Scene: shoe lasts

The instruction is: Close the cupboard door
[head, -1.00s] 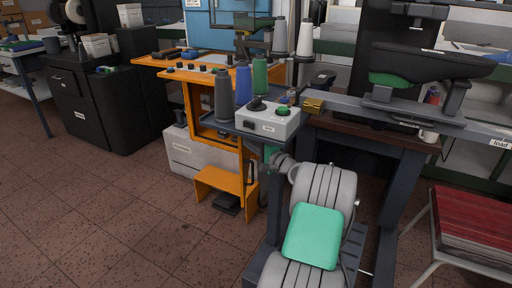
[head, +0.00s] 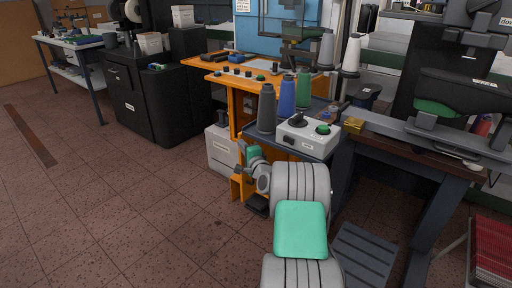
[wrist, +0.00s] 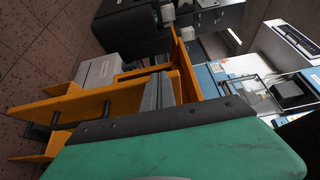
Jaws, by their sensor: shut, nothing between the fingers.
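A light blue panel (head: 246,30) with a white sign stands behind the orange bench. A dark-framed, see-through panel (head: 284,22) shows in front of the blue surface; I cannot tell whether it is the cupboard door or how far it stands open. In the wrist view a clear framed piece (wrist: 255,92) shows beside blue surfaces. My gripper (head: 252,154) is beyond my grey and green arm, low in front of the orange bench and well short of the blue panel. It is shut and empty; its fingertips are hard to make out.
The orange bench (head: 222,82) stands between my arm and the blue panel. Thread cones (head: 288,95) and a grey control box (head: 305,138) are close on the right. A black cabinet (head: 135,95) stands at left. The tiled floor (head: 110,210) at front left is clear.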

